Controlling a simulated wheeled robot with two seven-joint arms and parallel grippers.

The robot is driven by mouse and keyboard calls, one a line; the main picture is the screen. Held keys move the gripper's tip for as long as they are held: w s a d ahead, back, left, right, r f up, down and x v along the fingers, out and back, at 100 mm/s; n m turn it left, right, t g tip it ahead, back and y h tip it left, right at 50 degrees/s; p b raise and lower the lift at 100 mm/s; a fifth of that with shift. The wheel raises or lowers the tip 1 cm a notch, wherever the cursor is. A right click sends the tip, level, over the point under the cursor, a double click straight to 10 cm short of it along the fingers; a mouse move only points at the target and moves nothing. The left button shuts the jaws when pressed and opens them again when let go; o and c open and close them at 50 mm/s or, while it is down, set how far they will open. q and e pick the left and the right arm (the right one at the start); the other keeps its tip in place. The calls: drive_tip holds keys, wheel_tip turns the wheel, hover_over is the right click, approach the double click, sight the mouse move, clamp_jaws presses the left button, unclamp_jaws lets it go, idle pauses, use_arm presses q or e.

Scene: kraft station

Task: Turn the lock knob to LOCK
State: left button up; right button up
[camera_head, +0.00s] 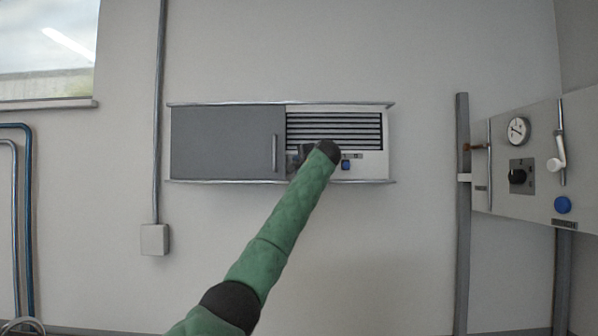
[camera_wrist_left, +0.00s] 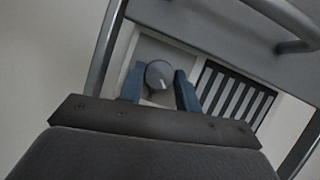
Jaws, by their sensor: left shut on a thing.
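The lock knob (camera_wrist_left: 158,73) is a round grey knob with a short white pointer line, set on a pale plate of the wall unit. In the left wrist view its line points down and slightly right. My left gripper (camera_wrist_left: 160,88) has its two blue fingers on either side of the knob and is shut on it. In the head view my green left arm reaches up to the wall unit (camera_head: 376,166), and its dark wrist hides most of the gripper (camera_head: 303,155) and the knob. The LOCK lettering cannot be read. My right gripper is not in view.
The unit has a grey door (camera_head: 222,142) with a vertical handle (camera_head: 275,154), a slatted grille (camera_head: 335,128) and a small blue control (camera_head: 346,165).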

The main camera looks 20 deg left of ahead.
use_arm(q)
drive_tip(key=shift+a+f+n+g+h+b, duration=0.1)
drive_tip(key=shift+n+g+h+b, duration=0.1)
drive_tip(key=shift+n+h, duration=1.25)
drive_tip(key=shift+a+n+g+h+b, duration=0.1)
drive_tip(key=shift+n+g+h+b, duration=0.1)
drive_tip(key=shift+n+h, duration=1.2)
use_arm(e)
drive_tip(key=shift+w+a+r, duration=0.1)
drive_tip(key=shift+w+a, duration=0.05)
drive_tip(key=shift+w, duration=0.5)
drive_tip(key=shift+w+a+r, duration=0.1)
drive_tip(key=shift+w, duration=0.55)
use_arm(q)
drive_tip(key=shift+n+y, duration=0.45)
drive_tip(key=shift+n, duration=0.1)
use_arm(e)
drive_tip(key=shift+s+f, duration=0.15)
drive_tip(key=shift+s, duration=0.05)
